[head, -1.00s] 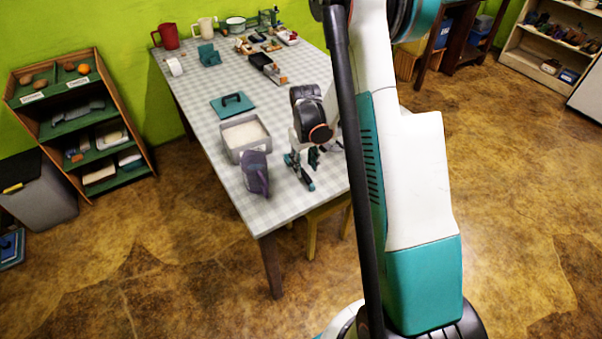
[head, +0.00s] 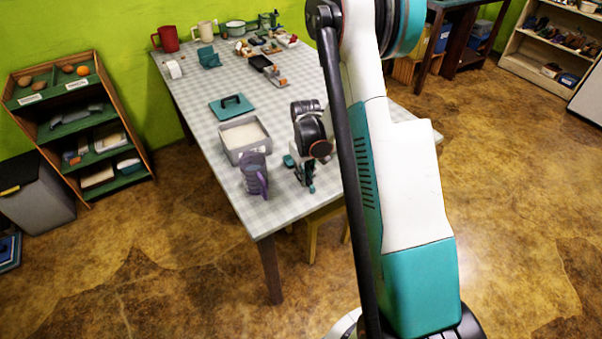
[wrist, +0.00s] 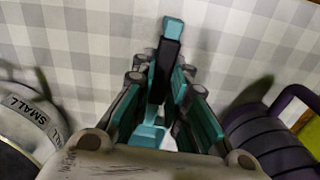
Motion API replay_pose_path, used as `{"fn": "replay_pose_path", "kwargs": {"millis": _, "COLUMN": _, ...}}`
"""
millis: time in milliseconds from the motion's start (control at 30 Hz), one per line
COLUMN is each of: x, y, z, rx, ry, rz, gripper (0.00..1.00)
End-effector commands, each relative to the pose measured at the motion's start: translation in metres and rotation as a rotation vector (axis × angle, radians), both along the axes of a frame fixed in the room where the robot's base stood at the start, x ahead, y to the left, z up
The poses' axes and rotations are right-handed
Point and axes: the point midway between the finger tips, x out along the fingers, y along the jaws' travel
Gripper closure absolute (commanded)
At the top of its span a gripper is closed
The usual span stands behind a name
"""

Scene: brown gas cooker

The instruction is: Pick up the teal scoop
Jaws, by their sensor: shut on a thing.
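The teal scoop (wrist: 173,28) shows in the wrist view with its teal-and-black handle running between my fingers. More teal, probably its bowl (wrist: 148,135), shows lower down between them. My gripper (wrist: 164,75) is shut on the handle, with a finger on each side. In the head view my gripper (head: 302,172) is at the table's near end, right of the purple-grey ribbed jug. There the scoop is small and partly hidden by my gripper. I cannot tell whether it touches the cloth.
The ribbed jug (head: 253,173) stands close by; it also shows in the wrist view (wrist: 268,135). A grey round thing marked SMALL (wrist: 30,118) is on the other side. A white-filled bin (head: 232,155) and a teal lid (head: 231,106) lie beyond on the checked table (head: 205,125).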

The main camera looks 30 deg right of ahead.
Motion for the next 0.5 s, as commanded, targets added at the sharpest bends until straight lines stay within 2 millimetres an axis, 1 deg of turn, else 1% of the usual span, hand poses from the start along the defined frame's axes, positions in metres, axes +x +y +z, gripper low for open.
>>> {"fn": "replay_pose_path", "kwargs": {"millis": 267, "x": 0.000, "y": 0.000, "z": 0.002, "rx": 0.000, "ry": 0.000, "rz": 0.000, "gripper": 1.00}}
{"fn": "replay_pose_path", "kwargs": {"millis": 367, "x": 0.000, "y": 0.000, "z": 0.009, "rx": 0.000, "ry": 0.000, "rz": 0.000, "gripper": 1.00}}
{"fn": "replay_pose_path", "kwargs": {"millis": 467, "x": 0.000, "y": 0.000, "z": 0.020, "rx": 0.000, "ry": 0.000, "rz": 0.000, "gripper": 1.00}}
{"fn": "replay_pose_path", "kwargs": {"millis": 500, "x": 0.000, "y": 0.000, "z": 0.026, "rx": 0.000, "ry": 0.000, "rz": 0.000, "gripper": 1.00}}
